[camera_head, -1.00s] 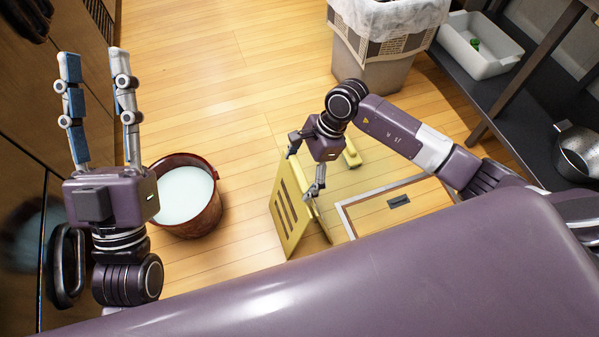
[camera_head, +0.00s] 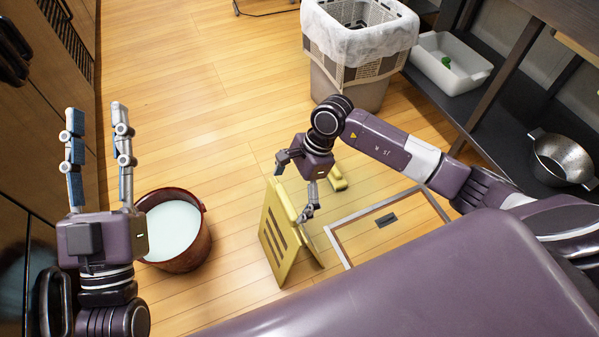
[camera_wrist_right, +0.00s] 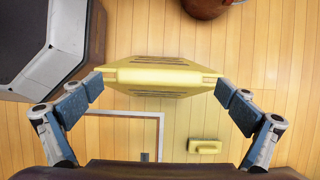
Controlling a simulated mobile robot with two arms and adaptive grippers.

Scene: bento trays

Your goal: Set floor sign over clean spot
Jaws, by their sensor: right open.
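The yellow folding floor sign (camera_head: 277,240) stands upright on the wooden floor, its two panels spread. In the right wrist view its top edge (camera_wrist_right: 163,76) lies between my fingers. My right gripper (camera_head: 292,190) is open at the top of the sign, with one finger beyond each end. My left gripper (camera_head: 95,108) is open and empty at the left, fingers pointing away. I cannot tell a clean spot's outline on the floor.
A reddish bucket (camera_head: 205,240) of pale liquid stands left of the sign. A yellow block-like item (camera_head: 338,179) lies behind it. A framed floor hatch (camera_head: 335,262) is to its right. A lined bin (camera_head: 348,85) and dark shelf (camera_head: 510,150) stand beyond; floor at back left is clear.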

